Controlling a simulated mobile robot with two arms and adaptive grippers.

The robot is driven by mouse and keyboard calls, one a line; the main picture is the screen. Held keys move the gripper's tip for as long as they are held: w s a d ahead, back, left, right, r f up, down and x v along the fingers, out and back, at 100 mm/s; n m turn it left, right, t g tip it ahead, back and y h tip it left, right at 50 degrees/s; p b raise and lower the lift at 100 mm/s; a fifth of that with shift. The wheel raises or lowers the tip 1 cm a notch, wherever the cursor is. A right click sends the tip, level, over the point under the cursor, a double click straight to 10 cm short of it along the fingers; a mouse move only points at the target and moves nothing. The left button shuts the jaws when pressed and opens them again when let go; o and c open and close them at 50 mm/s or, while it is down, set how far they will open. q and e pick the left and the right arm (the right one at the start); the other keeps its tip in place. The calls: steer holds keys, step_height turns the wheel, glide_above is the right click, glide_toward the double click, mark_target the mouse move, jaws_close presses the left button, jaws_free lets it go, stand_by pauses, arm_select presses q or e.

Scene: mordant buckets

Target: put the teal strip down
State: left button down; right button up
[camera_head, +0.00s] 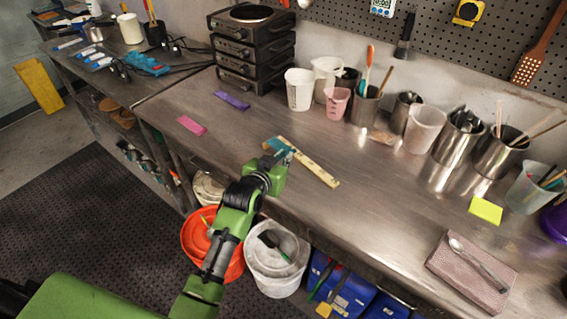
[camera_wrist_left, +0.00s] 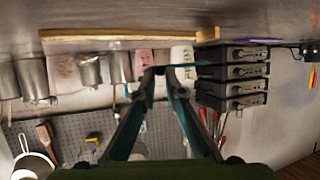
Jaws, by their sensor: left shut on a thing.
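My left gripper (camera_head: 272,158) is over the front part of the steel bench, next to a pale wooden ruler-like strip (camera_head: 312,164). It is shut on the teal strip (camera_head: 281,144), which shows as a small teal patch at the fingertips. In the left wrist view, the fingers (camera_wrist_left: 168,74) converge at the tips, and the teal strip (camera_wrist_left: 190,65) is a thin edge-on line there. The gripper hides part of the strip, and I cannot tell whether the strip touches the bench. A pink strip (camera_head: 192,125) and a purple strip (camera_head: 232,100) lie to the left. My right gripper is not in view.
Cups and steel pots (camera_head: 461,136) line the bench's back, beside stacked black hotplates (camera_head: 252,47). A yellow-green square (camera_head: 486,209) and a spoon on a folded cloth (camera_head: 470,274) lie right. An orange bucket (camera_head: 190,238) and white bucket (camera_head: 277,284) stand below the front edge. The bench's middle is mostly clear.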

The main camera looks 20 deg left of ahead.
arm_select(q)
steer(key=shift+w+a+f, duration=0.2)
steer(key=shift+w+f, duration=0.5)
steer(key=shift+f, duration=0.15)
steer(key=shift+w+a+f, duration=0.1)
steer(key=shift+w+f, duration=0.2)
steer(key=shift+f, duration=0.1)
steer(key=f, duration=0.3)
steer(key=shift+w+a+f, duration=0.1)
steer(key=shift+w+f, duration=0.15)
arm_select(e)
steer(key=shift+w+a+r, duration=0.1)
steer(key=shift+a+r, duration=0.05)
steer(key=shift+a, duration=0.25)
arm_select(q)
steer(key=shift+f, duration=0.2)
steer(key=c, duration=2.1)
jaws_free()
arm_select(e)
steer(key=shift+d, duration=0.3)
arm_select(q)
steer(key=shift+r, duration=0.1)
